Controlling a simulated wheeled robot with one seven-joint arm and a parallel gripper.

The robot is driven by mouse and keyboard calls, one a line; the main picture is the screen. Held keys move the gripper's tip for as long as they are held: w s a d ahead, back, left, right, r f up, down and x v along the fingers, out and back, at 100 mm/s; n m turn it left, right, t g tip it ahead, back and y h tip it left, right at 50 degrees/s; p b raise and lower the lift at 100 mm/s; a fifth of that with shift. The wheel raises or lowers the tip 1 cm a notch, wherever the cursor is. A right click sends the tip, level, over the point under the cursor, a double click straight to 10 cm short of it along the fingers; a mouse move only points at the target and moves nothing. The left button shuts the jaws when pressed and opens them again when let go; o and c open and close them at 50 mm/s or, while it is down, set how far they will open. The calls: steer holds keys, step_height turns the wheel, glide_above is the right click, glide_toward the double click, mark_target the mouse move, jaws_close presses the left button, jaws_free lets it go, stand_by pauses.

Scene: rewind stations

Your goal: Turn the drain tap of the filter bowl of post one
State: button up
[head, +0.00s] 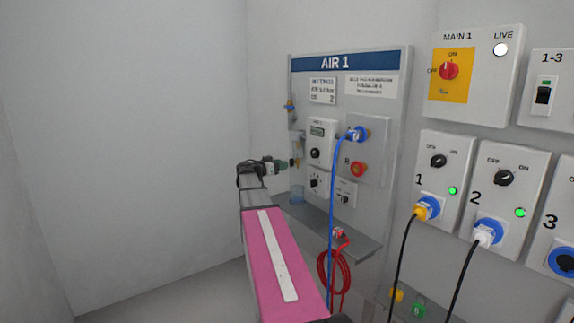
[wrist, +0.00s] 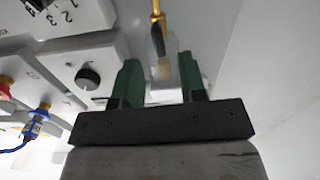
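The filter bowl (head: 297,150) is a small clear cup on the left side of the AIR 1 panel. In the wrist view the clear bowl (wrist: 171,45) shows in the gap between my fingers, with a brass-yellow stem, apparently the drain tap (wrist: 157,17), at its top-of-picture end. My gripper (wrist: 160,68) has two green fingers standing apart with nothing clamped. In the head view my gripper (head: 283,164) is just left of and slightly below the bowl. I cannot tell whether the fingertips reach around it or stop short. The tap is too small to make out in the head view.
The AIR 1 panel (head: 373,91) carries a blue hose (head: 331,210), a red button (head: 358,169) and a black knob (wrist: 87,78). Electrical boxes stand right; the left wall side is clear.

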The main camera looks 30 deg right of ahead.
mark_target(290, 163)
steer(key=shift+w+d, duration=0.1)
steer(key=shift+d, duration=2.05)
jaws_close()
